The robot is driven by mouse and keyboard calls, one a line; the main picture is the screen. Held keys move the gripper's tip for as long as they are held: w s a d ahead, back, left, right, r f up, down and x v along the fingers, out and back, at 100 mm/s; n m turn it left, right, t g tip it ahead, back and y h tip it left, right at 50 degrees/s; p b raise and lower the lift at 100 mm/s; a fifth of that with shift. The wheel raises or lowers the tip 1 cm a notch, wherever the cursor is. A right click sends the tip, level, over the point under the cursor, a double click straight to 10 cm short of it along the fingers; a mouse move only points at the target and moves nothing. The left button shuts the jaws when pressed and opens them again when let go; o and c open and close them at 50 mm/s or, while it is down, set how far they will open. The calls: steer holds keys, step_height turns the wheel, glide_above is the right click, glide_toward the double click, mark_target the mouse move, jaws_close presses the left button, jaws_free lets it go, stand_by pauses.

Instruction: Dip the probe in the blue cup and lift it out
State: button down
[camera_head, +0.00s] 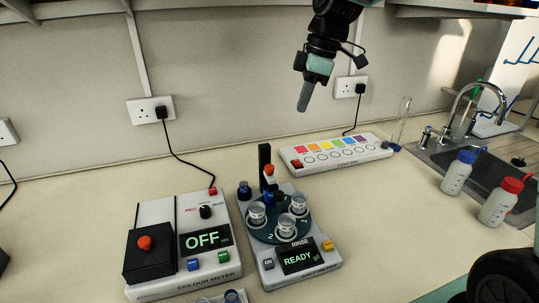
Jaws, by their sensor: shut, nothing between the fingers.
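My gripper (304,102) hangs in the air at the top, above and behind the bench devices, with its grey fingers together, pointing down and empty. A red-topped piece that looks like the probe (269,172) stands upright by a black post (264,158) on the right-hand meter. A small blue part (269,198) shows below it; I cannot tell whether this is the blue cup. Clear cups (257,212) stand on the meter's dark round turntable (262,236). The probe's lower end is hidden.
The right-hand meter (328,269) reads READY and RINSE. Left of it, the colour meter (190,285) reads OFF. A colour-strip lightbox (356,165) lies behind. Blue-capped (456,176) and red-capped bottles (497,205) stand by the sink at right. The bench right of the meter is clear.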

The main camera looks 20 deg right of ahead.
steer(key=shift+v, duration=1.3)
steer(key=s+a+f+m, duration=0.1)
steer(key=s+a+f, duration=0.2)
steer(key=s+a, duration=0.45)
steer(key=s+a+f+m, duration=0.1)
steer(key=s+f, duration=0.2)
steer(key=s, duration=0.5)
steer(key=s+a+f+m+h, duration=0.1)
steer(key=s+a+f+m, duration=0.1)
steer(key=s, duration=0.5)
steer(key=s+a+f+m+g+h, duration=0.1)
steer(key=s+f, duration=0.3)
steer(key=s, duration=0.4)
steer(key=shift+s+a+f+m, duration=0.3)
steer(key=shift+a+m, duration=0.2)
steer(key=shift+a, duration=0.15)
